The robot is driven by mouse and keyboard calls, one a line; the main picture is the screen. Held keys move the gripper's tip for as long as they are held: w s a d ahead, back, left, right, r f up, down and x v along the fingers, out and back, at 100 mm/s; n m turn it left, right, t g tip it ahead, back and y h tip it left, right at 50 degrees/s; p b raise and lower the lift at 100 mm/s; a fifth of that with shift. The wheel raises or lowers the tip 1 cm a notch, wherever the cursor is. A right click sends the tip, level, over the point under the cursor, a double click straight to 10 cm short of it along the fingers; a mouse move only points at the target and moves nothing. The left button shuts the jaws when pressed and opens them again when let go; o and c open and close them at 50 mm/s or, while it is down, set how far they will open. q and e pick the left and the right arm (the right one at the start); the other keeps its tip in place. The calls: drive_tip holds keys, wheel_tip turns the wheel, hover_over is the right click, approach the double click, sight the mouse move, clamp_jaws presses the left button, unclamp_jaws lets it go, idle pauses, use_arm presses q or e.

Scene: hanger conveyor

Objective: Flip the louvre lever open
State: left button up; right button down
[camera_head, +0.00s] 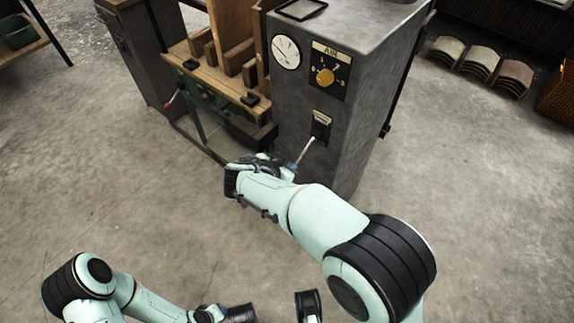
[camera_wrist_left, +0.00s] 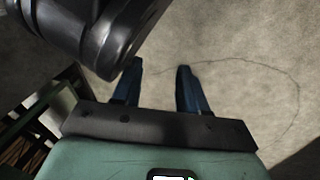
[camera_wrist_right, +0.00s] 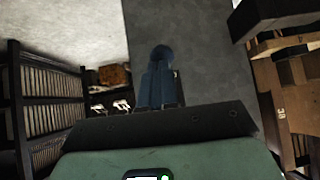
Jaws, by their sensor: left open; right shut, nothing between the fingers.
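The louvre lever (camera_head: 307,148) is a pale thin rod that slants down and left from a small dark labelled plate (camera_head: 321,127) on the front of the grey cabinet. My right gripper (camera_head: 291,166) is at the rod's lower end, close to or touching it; I cannot tell which. In the right wrist view its blue fingers (camera_wrist_right: 161,76) are shut together with nothing seen between them, and the grey cabinet face is behind. My left gripper (camera_wrist_left: 159,72) is open and empty above bare floor, far from the lever.
Concrete floor (camera_head: 480,180) is clear at the right.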

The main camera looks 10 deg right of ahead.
use_arm(q)
drive_tip(key=shift+s+a+f+g+b, duration=0.1)
drive_tip(key=shift+s+f+g+b, duration=0.1)
drive_tip(key=shift+s+f, duration=0.35)
drive_tip(key=shift+s+a+f+g+b, duration=0.1)
drive_tip(key=shift+s+f+g+b, duration=0.2)
drive_tip(key=shift+s, duration=0.35)
use_arm(e)
drive_tip(key=shift+f, duration=0.6)
